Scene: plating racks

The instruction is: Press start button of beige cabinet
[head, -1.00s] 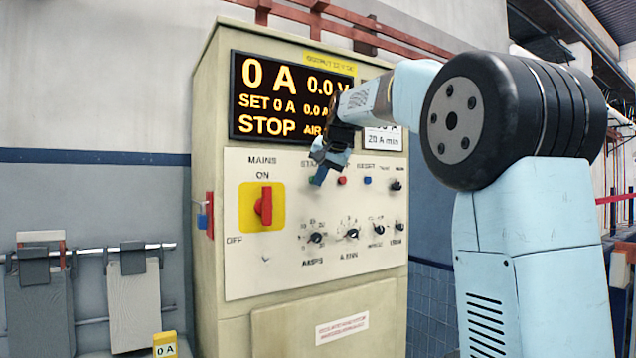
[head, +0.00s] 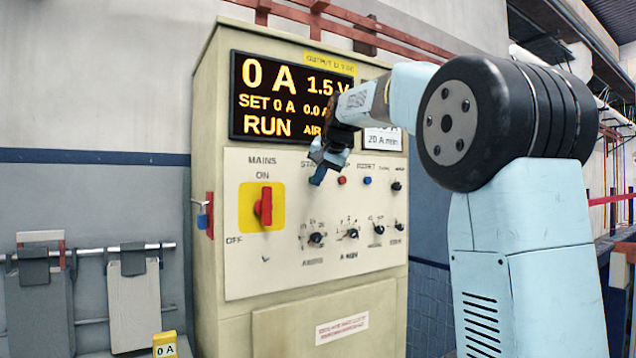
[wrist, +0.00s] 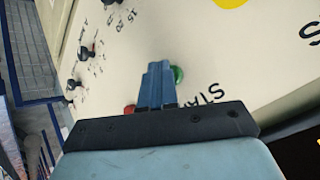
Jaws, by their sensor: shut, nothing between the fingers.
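The beige cabinet (head: 222,285) stands in the middle of the head view. Its display (head: 285,97) reads RUN, 0 A and 1.5 V. My gripper (head: 318,181) is shut and empty at the cabinet's front panel, over the start button's place. In the wrist view the green start button (wrist: 177,74) shows partly, beside the tips of my shut fingers (wrist: 158,75). Whether the fingers touch it I cannot tell. In the head view my gripper hides this button. A red button (head: 342,180) sits just right of my gripper.
A red mains switch (head: 264,206) points up at ON. A blue button (head: 367,181) and several black knobs (head: 316,239) share the panel. A red lever with a blue padlock (head: 203,217) is on the cabinet's left side. Grey plates hang on a rail (head: 90,249) at left.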

